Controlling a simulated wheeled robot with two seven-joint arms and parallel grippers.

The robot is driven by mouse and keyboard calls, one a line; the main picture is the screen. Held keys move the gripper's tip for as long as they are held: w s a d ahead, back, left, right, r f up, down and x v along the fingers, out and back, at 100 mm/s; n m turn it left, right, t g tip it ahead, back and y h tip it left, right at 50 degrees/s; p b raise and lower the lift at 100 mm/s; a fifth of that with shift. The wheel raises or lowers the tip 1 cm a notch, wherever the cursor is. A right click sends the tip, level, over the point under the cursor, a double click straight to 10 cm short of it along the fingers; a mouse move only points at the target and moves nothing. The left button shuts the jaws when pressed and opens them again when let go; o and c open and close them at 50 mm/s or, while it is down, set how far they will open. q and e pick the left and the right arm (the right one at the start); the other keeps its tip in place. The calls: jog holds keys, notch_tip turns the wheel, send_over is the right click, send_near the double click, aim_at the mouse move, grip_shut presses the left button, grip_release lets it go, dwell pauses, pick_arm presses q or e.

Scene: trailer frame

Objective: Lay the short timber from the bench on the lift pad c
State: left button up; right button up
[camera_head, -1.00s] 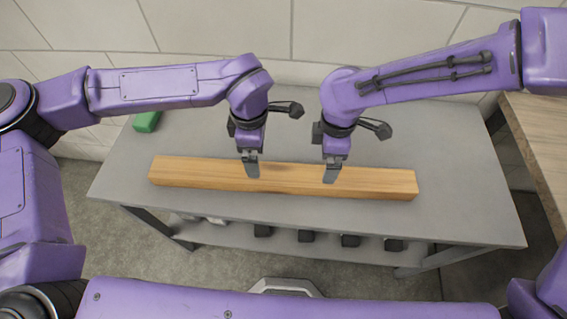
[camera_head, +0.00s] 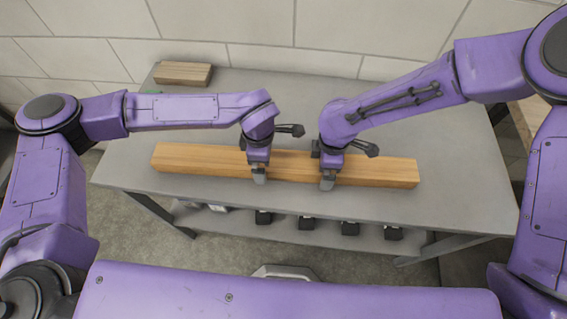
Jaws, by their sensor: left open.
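A light brown timber beam (camera_head: 379,171) lies lengthwise across the front half of the grey bench (camera_head: 455,180). My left gripper (camera_head: 259,178) is at the beam just left of its middle, open, with its fingers pointing down and a near finger over the beam's front side. My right gripper (camera_head: 327,182) is at the beam right of the middle, also pointing down; its far finger is hidden, so its opening does not show. The beam rests on the bench top. I see no lift pad in this view.
A shorter wooden block (camera_head: 183,73) lies at the bench's back left corner, near the tiled wall (camera_head: 380,25). A green item is mostly hidden behind my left arm. Several black items (camera_head: 350,228) sit on the lower shelf. A wooden surface (camera_head: 530,115) stands at the right.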

pick_arm(q)
jog(key=shift+f, duration=0.15)
pick_arm(e)
jog(key=shift+f, duration=0.1)
